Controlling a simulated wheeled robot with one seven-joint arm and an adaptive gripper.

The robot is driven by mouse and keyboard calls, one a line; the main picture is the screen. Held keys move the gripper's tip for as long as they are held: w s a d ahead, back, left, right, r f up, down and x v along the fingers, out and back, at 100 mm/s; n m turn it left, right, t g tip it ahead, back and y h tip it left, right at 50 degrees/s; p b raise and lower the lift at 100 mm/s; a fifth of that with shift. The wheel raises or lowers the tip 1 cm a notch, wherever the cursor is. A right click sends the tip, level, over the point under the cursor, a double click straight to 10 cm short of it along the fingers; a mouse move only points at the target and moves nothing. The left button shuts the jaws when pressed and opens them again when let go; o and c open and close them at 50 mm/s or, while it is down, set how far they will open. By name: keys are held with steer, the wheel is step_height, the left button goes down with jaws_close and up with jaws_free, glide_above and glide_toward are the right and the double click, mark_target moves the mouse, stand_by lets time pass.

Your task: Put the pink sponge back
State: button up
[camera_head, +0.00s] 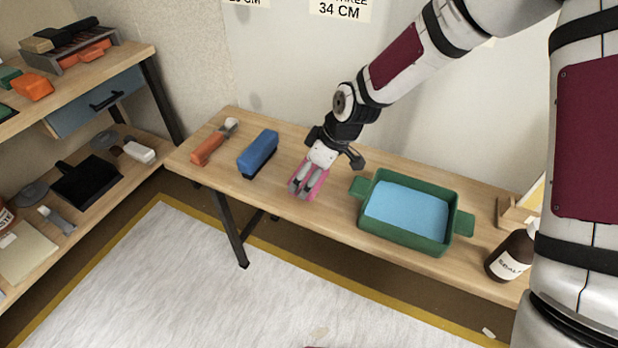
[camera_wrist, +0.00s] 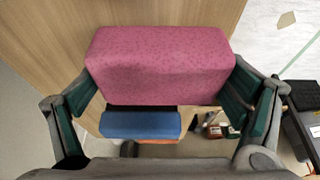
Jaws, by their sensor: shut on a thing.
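The pink sponge (camera_wrist: 160,65) is a speckled block between the two fingers of my gripper (camera_wrist: 165,100) in the wrist view. My gripper is shut on it, with a finger at each end. In the head view the pink sponge (camera_head: 321,184) shows partly behind the fingers of my gripper (camera_head: 308,184), near the front edge of the wooden table (camera_head: 330,215). I cannot tell whether the sponge touches the table.
A blue block-like tool (camera_head: 258,152) and an orange-handled tool (camera_head: 210,145) lie left of my gripper. A green tray (camera_head: 405,240) with blue liquid stands to the right, then a brown bottle (camera_head: 510,255). Shelves with tools (camera_head: 100,150) stand at the far left.

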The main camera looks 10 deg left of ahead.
mark_target(309, 175)
steer(key=shift+w, duration=0.25)
steer(key=f, duration=0.1)
steer(key=w+f+b, duration=0.1)
steer(key=shift+w+a+f, duration=0.1)
steer(key=shift+a+f, duration=0.1)
steer(key=shift+f, duration=0.1)
steer(key=shift+f+b, duration=0.35)
steer(key=shift+c, duration=0.4)
steer(key=o, duration=1)
steer(key=shift+f, duration=0.1)
